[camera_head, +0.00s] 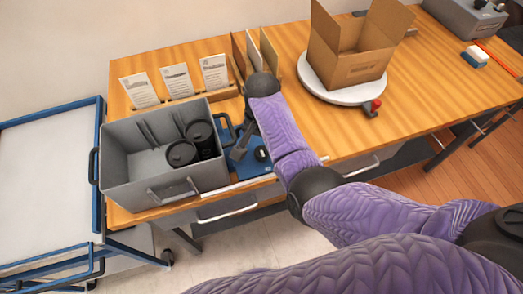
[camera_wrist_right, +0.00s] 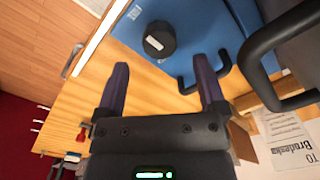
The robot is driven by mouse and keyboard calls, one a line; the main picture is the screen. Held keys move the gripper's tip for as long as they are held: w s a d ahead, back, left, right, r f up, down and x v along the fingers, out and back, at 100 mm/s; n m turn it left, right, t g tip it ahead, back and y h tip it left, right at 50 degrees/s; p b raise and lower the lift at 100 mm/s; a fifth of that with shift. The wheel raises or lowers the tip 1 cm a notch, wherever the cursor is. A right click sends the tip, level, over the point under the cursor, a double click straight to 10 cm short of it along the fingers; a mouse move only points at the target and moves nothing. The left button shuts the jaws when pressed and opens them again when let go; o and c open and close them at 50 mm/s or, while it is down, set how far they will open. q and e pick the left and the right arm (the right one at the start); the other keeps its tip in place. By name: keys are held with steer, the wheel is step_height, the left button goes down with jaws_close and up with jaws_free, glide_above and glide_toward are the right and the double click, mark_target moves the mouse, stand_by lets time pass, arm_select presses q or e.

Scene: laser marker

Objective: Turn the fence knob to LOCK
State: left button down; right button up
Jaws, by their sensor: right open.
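The fence knob (camera_head: 261,154) is a small round black knob with a pale label, on a blue plate (camera_head: 252,171) at the table's front. In the right wrist view the knob (camera_wrist_right: 160,40) sits on the blue plate (camera_wrist_right: 196,22), ahead of and between my fingertips. My right gripper (camera_head: 238,153) is above the plate, beside the knob. In the wrist view its fingers (camera_wrist_right: 160,64) are apart, with nothing between them. I cannot tell which setting the knob points to. My left gripper is not in view.
A grey bin (camera_head: 165,190) with black canisters stands just left of the plate. A black handle (camera_wrist_right: 205,75) rises beside the knob. Label cards (camera_head: 178,82) stand behind. An open cardboard box (camera_head: 347,68) is on a white turntable (camera_head: 318,92) to the right.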

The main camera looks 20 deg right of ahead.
mark_target(262, 151)
step_height(262, 151, down, 5)
steer(key=shift+r+b, duration=0.2)
steer(key=shift+b, duration=0.6)
steer(key=c, duration=0.4)
jaws_close()
steer(key=shift+r, duration=0.1)
